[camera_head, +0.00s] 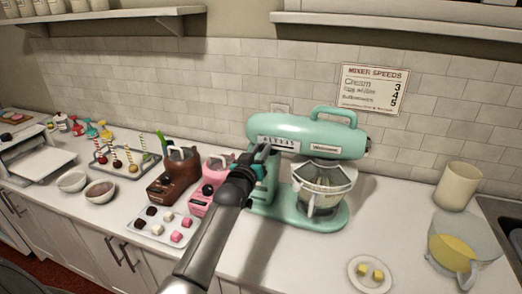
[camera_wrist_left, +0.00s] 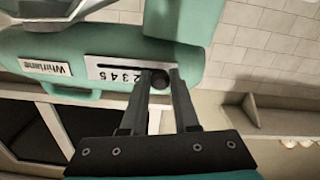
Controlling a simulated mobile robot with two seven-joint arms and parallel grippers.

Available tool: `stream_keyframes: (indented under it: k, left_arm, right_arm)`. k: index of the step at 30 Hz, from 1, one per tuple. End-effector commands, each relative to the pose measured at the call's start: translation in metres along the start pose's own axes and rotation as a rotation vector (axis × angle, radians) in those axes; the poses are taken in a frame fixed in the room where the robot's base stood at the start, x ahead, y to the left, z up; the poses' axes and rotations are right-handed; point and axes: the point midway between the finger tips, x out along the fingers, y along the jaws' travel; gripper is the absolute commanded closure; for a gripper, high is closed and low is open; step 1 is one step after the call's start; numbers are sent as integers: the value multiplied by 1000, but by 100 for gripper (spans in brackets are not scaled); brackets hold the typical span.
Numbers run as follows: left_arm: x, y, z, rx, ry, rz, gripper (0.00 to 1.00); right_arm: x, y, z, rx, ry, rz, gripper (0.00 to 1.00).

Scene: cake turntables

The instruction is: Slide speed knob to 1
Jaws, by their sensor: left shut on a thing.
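The teal stand mixer (camera_head: 305,135) stands on the counter against the tiled wall. In the left wrist view its side is upside down, with a white speed plate (camera_wrist_left: 112,72) bearing a dark slot and upside-down numerals. The dark round speed knob (camera_wrist_left: 159,79) sits near the right end of the slot, past the 2. My left gripper (camera_head: 262,156) is at the mixer's left end in the head view. In the wrist view its fingers (camera_wrist_left: 159,84) are shut around the knob, one on each side. The numeral at the knob is hidden by a finger. My right gripper is not in view.
A glass bowl (camera_head: 322,185) sits under the mixer head. Pink (camera_head: 207,195) and brown (camera_head: 172,180) machines and a sweets tray (camera_head: 163,229) stand left of my arm. A small plate (camera_head: 370,274) and yellow-filled jug (camera_head: 462,245) stand right.

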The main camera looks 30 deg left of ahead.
Motion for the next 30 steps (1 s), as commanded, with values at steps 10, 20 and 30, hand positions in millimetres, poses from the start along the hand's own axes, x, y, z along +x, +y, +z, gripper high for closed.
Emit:
stream_keyframes:
  k: [10, 20, 30]
  left_arm:
    - [0, 0, 1, 0, -1, 0, 100]
    - [0, 14, 3, -2, -3, -2, 100]
    - [0, 12, 3, 0, -2, -4, 58]
  right_arm:
    - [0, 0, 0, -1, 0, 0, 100]
    - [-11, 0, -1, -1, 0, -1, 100]
    - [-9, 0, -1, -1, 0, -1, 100]
